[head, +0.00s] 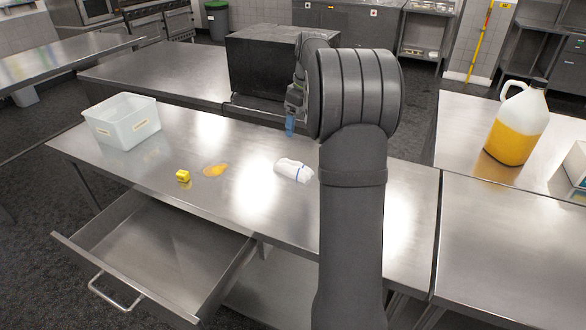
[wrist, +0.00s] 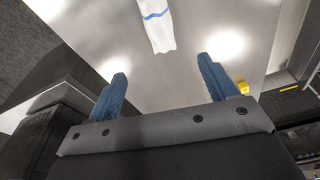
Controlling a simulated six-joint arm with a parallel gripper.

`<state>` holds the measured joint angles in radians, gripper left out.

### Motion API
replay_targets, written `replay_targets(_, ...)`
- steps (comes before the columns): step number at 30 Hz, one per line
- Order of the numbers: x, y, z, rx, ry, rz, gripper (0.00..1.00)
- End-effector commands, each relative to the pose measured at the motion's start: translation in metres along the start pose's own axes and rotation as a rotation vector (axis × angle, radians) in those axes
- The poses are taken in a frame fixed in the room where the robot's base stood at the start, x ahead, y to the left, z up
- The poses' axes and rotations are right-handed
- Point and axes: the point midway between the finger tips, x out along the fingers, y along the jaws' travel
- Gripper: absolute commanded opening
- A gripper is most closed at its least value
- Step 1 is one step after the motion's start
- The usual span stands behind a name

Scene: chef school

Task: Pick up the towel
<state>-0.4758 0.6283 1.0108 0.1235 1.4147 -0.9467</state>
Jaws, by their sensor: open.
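The towel (head: 294,170) is white with a blue stripe and lies folded or bunched on the steel table, right of the middle in the head view. It also shows at the top of the wrist view (wrist: 158,30), beyond the fingertips. My gripper (head: 290,126) hangs above the table behind the towel, apart from it. In the wrist view its two blue fingers (wrist: 162,70) are spread wide with nothing between them. In the head view my arm hides part of the table to the right of the towel.
A drawer (head: 160,258) stands open in front. A black box (head: 262,62) is behind. A jug of orange liquid (head: 517,125) stands on the right-hand table.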

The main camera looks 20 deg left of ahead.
Motion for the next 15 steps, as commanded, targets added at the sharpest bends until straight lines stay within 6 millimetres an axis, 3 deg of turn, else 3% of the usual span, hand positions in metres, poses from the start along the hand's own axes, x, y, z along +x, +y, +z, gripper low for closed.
replay_targets(9, 0.070, -0.001, 0.000, -0.001, -0.003, -0.002, 0.78)
replay_targets(15, 0.102, -0.001, 0.000, 0.000, -0.002, 0.000, 0.78)
